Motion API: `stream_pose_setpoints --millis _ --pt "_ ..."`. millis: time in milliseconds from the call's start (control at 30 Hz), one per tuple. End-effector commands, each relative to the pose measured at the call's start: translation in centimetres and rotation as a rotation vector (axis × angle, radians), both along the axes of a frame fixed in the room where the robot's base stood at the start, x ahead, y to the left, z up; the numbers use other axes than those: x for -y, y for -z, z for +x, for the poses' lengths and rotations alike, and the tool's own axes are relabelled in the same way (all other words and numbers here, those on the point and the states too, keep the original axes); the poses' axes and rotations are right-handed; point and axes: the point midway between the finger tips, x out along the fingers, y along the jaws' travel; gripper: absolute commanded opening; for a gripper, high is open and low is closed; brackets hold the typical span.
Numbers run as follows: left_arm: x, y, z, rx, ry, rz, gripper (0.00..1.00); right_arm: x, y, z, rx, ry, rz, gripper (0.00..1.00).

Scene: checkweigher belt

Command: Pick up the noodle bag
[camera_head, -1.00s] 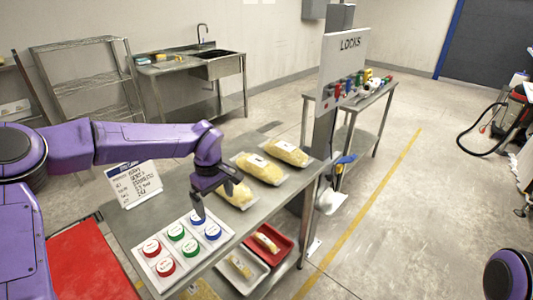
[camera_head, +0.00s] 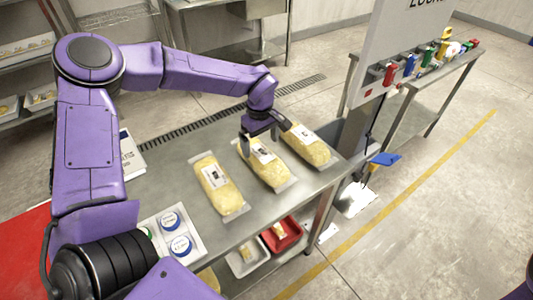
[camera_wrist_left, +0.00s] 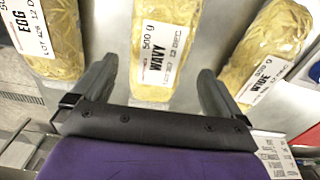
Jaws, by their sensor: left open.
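Three clear bags of yellow noodles lie in a row on the steel table. The middle bag (camera_head: 269,174) has a white label that reads WAVY, 500 g, in the left wrist view (camera_wrist_left: 152,92). My left gripper (camera_head: 260,141) is open above this bag and partly hides it. In the left wrist view the bag lies between the two fingers; I cannot tell whether they touch it. The outer bags (camera_head: 218,190) and (camera_head: 306,150) lie on either side; the wrist view shows an EGG bag (camera_wrist_left: 62,58) and a WIDE bag (camera_wrist_left: 262,45). My right gripper is out of view.
A white tray of coloured round pieces (camera_head: 178,240) sits on the table near my left arm. A red bin (camera_head: 282,236) and a white bin (camera_head: 246,258) are below the table's edge. A post with a panel (camera_head: 398,50) stands at the right end.

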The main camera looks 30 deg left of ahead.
Motion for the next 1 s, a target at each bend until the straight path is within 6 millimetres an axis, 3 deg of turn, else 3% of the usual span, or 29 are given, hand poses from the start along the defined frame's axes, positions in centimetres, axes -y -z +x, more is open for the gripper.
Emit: stream_pose_setpoints --millis 400,667,700,867,900,1000 --pt "0.4 6.3 0.2 -0.002 0.002 0.002 1.0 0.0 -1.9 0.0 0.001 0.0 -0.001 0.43" --pt "0.4 7.2 0.3 0.001 0.001 0.0 1.0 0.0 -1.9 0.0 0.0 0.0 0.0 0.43" --pt "0.4 7.2 0.3 0.001 0.001 0.0 0.97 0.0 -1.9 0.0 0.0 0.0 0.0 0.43" --pt "0.4 7.2 0.3 0.001 0.001 0.001 0.45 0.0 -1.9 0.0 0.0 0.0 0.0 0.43" --pt "0.4 7.1 0.4 0.003 0.001 0.0 0.41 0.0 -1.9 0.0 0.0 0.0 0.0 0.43" --pt "0.4 7.1 0.3 0.002 0.001 0.0 0.4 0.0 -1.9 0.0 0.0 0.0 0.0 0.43"
